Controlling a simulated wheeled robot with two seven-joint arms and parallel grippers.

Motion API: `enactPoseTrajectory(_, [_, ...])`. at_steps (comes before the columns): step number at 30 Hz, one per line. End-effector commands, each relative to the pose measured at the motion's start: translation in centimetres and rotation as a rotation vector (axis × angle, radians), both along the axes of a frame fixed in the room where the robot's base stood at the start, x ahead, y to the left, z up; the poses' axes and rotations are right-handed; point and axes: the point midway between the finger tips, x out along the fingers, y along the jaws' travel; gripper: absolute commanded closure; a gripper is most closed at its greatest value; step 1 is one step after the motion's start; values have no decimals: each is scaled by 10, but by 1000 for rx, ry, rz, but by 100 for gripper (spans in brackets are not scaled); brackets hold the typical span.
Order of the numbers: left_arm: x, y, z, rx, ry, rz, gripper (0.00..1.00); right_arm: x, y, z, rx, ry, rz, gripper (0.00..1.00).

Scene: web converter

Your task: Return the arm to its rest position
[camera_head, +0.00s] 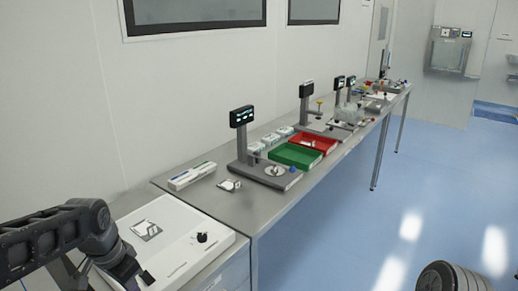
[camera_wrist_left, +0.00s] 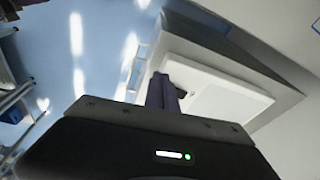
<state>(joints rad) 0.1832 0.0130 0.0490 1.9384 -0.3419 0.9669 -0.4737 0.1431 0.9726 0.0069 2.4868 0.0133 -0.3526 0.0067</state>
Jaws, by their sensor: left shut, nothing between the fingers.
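My left arm (camera_head: 45,238) comes in from the left edge in the head view. Its gripper (camera_head: 146,277) points down and to the right over the near part of a white panel (camera_head: 190,225) with a black knob (camera_head: 202,237). In the left wrist view the gripper's dark fingers (camera_wrist_left: 165,93) are together, with nothing seen between them. A white panel (camera_wrist_left: 225,105) shows beyond them. My right gripper is in neither view.
A long steel table (camera_head: 225,195) runs along the wall. On it are a scale with a display (camera_head: 241,116), a green tray (camera_head: 295,155), a red tray (camera_head: 322,141) and white boxes (camera_head: 192,175).

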Motion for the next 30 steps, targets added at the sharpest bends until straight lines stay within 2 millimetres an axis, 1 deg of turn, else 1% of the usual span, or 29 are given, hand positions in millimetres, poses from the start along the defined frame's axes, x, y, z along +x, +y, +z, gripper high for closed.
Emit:
enactPoseTrajectory(3, [17, -11, -9, -42, -73, 53, 100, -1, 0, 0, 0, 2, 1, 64])
enactPoseTrajectory(5, [27, -20, -20, -72, -106, 84, 100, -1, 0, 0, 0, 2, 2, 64])
enactPoseTrajectory(8, [42, -40, -45, -134, -154, 143, 100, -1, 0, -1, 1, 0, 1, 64])
enactPoseTrajectory(11, [51, -67, -84, -214, -184, 220, 100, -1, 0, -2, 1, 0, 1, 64])
enactPoseTrajectory(12, [52, -82, -106, -252, -189, 259, 100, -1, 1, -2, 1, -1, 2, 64])
enactPoseTrajectory(14, [46, -106, -146, -314, -181, 327, 100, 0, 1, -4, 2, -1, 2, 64])
enactPoseTrajectory(15, [37, -122, -174, -350, -170, 379, 100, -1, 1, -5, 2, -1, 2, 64])
enactPoseTrajectory(17, [18, -145, -214, -393, -141, 453, 100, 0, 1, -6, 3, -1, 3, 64])
enactPoseTrajectory(18, [1, -158, -240, -413, -116, 498, 100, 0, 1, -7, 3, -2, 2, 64])
enactPoseTrajectory(20, [-30, -176, -274, -430, -68, 555, 100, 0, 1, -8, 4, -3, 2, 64])
enactPoseTrajectory(21, [-52, -186, -294, -432, -31, 585, 100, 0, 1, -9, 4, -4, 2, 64])
enactPoseTrajectory(23, [-86, -199, -319, -427, 27, 612, 100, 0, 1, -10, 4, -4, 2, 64])
enactPoseTrajectory(24, [-108, -206, -332, -419, 69, 618, 100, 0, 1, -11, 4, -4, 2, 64])
enactPoseTrajectory(27, [-156, -220, -354, -398, 171, 612, 100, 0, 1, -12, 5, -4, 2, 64])
enactPoseTrajectory(30, [-187, -229, -367, -384, 243, 599, 100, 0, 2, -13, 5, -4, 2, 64])
